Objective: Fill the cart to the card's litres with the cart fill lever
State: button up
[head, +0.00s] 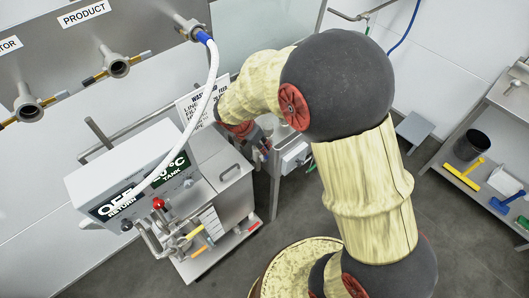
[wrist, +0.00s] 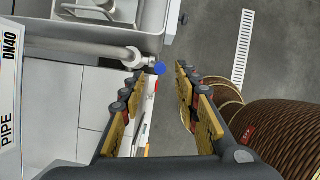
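The cart (head: 222,205) is a steel box on a low base at the lower left of the head view. Its white panel (head: 100,185) shows "OFF RETURN" and "20°C TANK". A red-knobbed lever (head: 158,204) and yellow and orange handles (head: 194,233) are on its front. The card (head: 190,104) stands behind the panel; my arm and the white hose cover part of it, and its litres are unreadable. My gripper (wrist: 160,88) is open in the wrist view, with nothing gripped. A blue knob (wrist: 159,68) on a steel pipe end shows between the fingertips; I cannot tell whether it is the fill lever.
A white hose (head: 207,85) runs from the "PRODUCT" panel (head: 120,35) down to the cart. A steel basin (wrist: 90,38) and a "PIPE DN40" sign (wrist: 10,90) are left in the wrist view. Shelves (head: 455,165) stand at right, with free floor before them.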

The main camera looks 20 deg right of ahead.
jog(key=b+x, duration=0.1)
jog(key=x, duration=0.6)
jog(key=shift+s+f, duration=0.1)
jog(key=shift+c, duration=0.6)
grip_shut()
